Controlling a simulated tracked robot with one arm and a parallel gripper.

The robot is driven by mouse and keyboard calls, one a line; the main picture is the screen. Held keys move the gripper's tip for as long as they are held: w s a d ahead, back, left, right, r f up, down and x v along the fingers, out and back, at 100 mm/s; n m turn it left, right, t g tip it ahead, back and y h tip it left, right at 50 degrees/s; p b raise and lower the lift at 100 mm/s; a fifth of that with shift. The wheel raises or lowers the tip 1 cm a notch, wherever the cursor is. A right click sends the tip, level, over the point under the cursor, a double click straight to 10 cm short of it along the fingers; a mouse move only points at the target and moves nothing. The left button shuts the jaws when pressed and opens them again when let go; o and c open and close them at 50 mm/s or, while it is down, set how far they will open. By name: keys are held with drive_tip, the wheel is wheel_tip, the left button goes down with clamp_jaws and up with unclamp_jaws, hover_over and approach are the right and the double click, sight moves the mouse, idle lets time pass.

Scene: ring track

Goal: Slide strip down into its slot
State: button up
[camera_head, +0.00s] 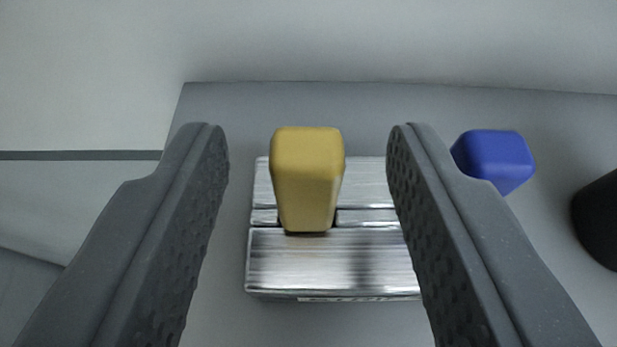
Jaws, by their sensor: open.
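A yellow strip (308,175) stands upright in the middle of the camera view. Its lower end meets the groove of a brushed-metal block (330,262); I cannot tell how deep it sits. The groove is the slot (365,217), running left to right across the block. My gripper (308,140) is open, with one dark textured finger on each side of the strip. Clear gaps show between the strip and both fingers. The right finger hides the right end of the block.
A blue block (494,158) stands behind the right finger. A black rounded object (600,220) is at the right edge. The grey surface (230,110) behind and left of the metal block is clear, with a pale wall (400,40) beyond.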

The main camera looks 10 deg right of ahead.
drive_tip(key=b+v, duration=0.1)
drive_tip(key=v, duration=1.2)
drive_tip(key=shift+s, duration=0.35)
drive_tip(key=shift+r, duration=0.1)
